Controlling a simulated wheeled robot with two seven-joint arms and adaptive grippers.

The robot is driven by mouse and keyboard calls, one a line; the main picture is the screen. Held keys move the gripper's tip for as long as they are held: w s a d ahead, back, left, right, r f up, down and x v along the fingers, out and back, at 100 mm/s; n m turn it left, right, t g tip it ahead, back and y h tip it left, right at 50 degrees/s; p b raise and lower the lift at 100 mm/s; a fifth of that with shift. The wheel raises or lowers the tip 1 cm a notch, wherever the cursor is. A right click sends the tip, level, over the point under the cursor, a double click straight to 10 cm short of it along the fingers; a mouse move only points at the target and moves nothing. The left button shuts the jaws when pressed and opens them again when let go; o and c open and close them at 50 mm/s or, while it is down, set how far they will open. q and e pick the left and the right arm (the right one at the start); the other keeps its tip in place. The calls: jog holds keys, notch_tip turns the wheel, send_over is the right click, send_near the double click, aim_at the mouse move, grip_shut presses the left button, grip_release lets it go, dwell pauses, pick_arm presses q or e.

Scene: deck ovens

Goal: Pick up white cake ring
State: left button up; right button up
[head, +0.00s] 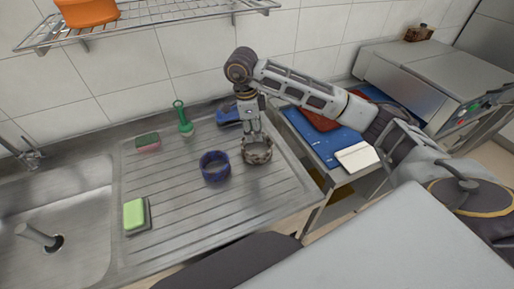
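A pale ring with dark patches (257,152), the closest match to the white cake ring, stands on the ribbed steel drainboard (185,215) near its right edge. My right gripper (252,131) points down at the ring's far rim from above. Its fingertips are at or just over that rim; contact and finger gap are too small to judge. A dark blue patterned ring (214,167) stands just left of the pale ring, apart from it. My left gripper is not in view.
The sink (60,215) is at left. A wire shelf (150,18) hangs above. A blue-topped surface (318,135) stands at right.

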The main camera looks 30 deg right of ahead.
aim_at(257, 156)
jog(key=shift+s+d+f+p, duration=0.1)
jog(key=shift+d+f+p, duration=0.1)
jog(key=shift+f, duration=1.2)
jog(key=shift+s+d+f+p, duration=0.1)
jog(key=shift+f+p, duration=0.1)
jog(key=shift+f, duration=1.15)
jog(key=shift+s+d+f+p, duration=0.1)
jog(key=shift+d+f+p, duration=0.1)
jog(key=shift+f, duration=1.2)
jog(key=shift+f, duration=0.15)
jog(key=shift+a+f+p, duration=0.1)
jog(key=shift+f+p, duration=0.45)
jog(key=shift+f, duration=0.35)
jog(key=shift+s+f+p, duration=0.15)
jog(key=shift+f+p, duration=0.2)
jog(key=shift+f, duration=1.2)
grip_shut()
